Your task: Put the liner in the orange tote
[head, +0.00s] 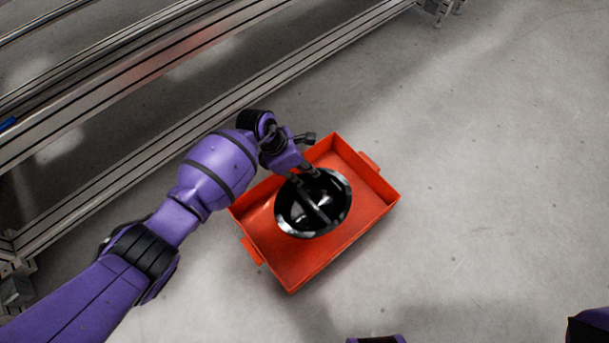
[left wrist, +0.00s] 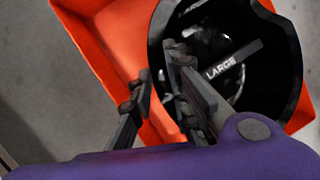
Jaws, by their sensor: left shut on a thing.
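The liner (head: 297,212) is a round black shell with a shiny rim and a dark band across its hollow. It shows over the orange tote (head: 378,213) in the head view, within its outline. I cannot tell whether it touches the tote's floor. My left gripper (head: 303,177) is shut on the liner's upper left edge. In the left wrist view the liner (left wrist: 272,72) shows the word LARGE, with the orange tote (left wrist: 108,42) behind it. The left gripper's fingers (left wrist: 163,82) are at the liner's near edge. My right gripper is not in view.
The tote stands on a bare grey floor (head: 490,170), with free room to its right. A metal frame with long rails (head: 250,92) runs diagonally along the upper left, close to my left arm.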

